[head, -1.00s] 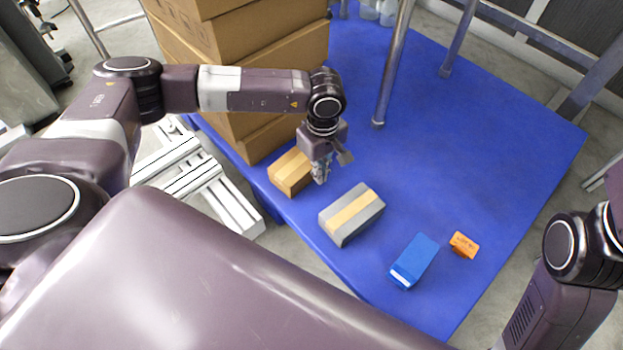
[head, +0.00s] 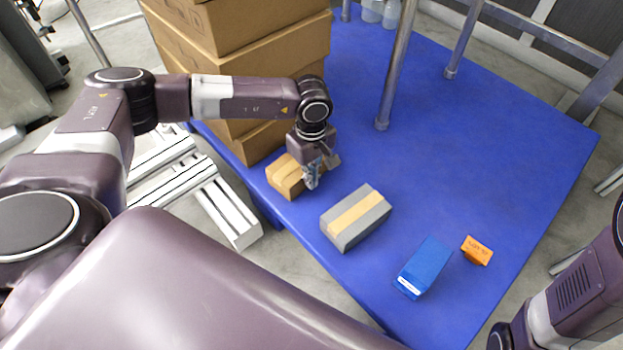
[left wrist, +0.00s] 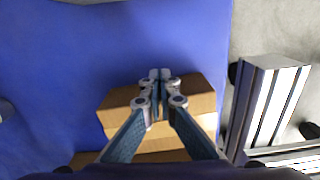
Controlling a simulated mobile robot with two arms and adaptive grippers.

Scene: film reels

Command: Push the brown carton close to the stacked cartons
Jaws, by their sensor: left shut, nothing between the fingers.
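The small brown carton (head: 284,177) lies on the blue table top near its left edge, just in front of the stacked cartons (head: 247,147). In the head view only a narrow gap, if any, shows between it and the stack. My left gripper (head: 311,184) is shut and empty, pointing down at the carton's right side; whether it touches cannot be told. In the left wrist view the shut fingers (left wrist: 160,76) appear over the brown carton (left wrist: 200,102), which they partly cover. My right arm shows at the lower right, but its gripper is out of view.
On the blue table (head: 470,150), a grey carton with a tan band (head: 356,218), a blue box (head: 423,267) and a small orange box (head: 477,250) lie to the right. A metal post (head: 393,75) stands behind. Metal profiles (head: 215,200) lie beyond the left edge.

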